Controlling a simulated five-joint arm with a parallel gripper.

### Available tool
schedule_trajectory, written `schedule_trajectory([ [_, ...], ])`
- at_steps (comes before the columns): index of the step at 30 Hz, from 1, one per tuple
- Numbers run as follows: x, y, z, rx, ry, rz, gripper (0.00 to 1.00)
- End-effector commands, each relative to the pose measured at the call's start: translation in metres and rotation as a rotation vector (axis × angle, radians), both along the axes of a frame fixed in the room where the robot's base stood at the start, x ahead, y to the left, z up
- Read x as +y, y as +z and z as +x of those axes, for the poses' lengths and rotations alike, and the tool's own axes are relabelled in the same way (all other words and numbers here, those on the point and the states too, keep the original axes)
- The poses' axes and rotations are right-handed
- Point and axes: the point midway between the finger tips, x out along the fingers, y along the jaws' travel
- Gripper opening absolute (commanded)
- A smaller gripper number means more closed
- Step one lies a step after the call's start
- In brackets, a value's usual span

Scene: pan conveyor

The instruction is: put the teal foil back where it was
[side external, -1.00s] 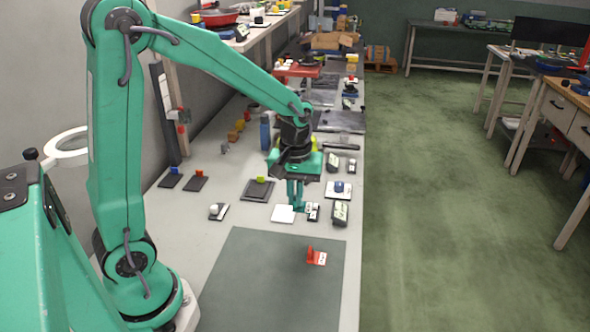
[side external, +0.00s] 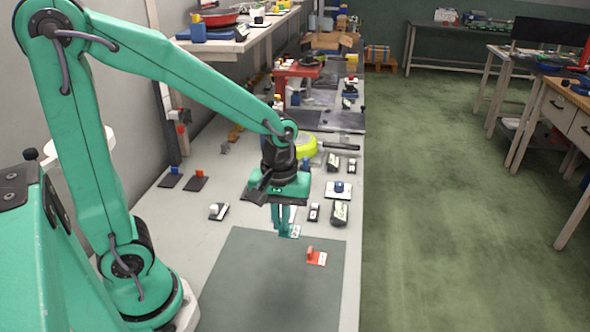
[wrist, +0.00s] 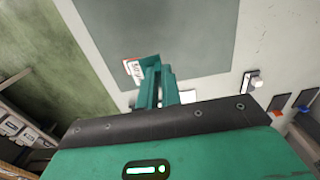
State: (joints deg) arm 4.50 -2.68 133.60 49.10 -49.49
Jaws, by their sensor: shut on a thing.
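My gripper (side external: 283,230) is shut on the teal foil (side external: 294,231), a small teal piece with a pale label. It holds the foil over the far edge of the dark green mat (side external: 260,285); the height above the mat is hard to judge. In the wrist view the teal foil (wrist: 149,60) is at the tips of my gripper (wrist: 155,75), partly hidden by the fingers. A red foil (side external: 311,254) with a white label is on the mat, to the right of and nearer the camera than my gripper.
A white square pad (wrist: 187,97) lies beyond the mat, mostly behind my gripper in the side view. Several small parts, including a blue-topped one (side external: 339,188) on a white plate, are beyond the mat. The mat's near part is bare.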

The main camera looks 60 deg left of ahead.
Motion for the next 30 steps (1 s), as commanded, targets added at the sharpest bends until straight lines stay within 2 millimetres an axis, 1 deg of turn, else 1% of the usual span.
schedule_trajectory([
  [1, -0.006, 0.0, -0.011, -0.001, -0.006, 0.0, 0.0],
  [6, -0.018, -0.003, -0.041, -0.003, -0.004, 0.0, 0.0],
  [9, -0.023, -0.004, -0.054, -0.002, -0.003, -0.001, 0.0],
  [12, -0.025, -0.006, -0.062, -0.001, -0.001, 0.0, 0.0],
  [16, -0.026, -0.007, -0.066, -0.001, 0.0, 0.0, 0.0],
  [23, -0.024, -0.008, -0.066, 0.0, 0.002, 0.0, 0.0],
  [26, -0.019, -0.011, -0.065, 0.001, 0.004, 0.0, 0.0],
  [30, -0.008, -0.018, -0.061, 0.003, 0.006, 0.0, 0.0],
])
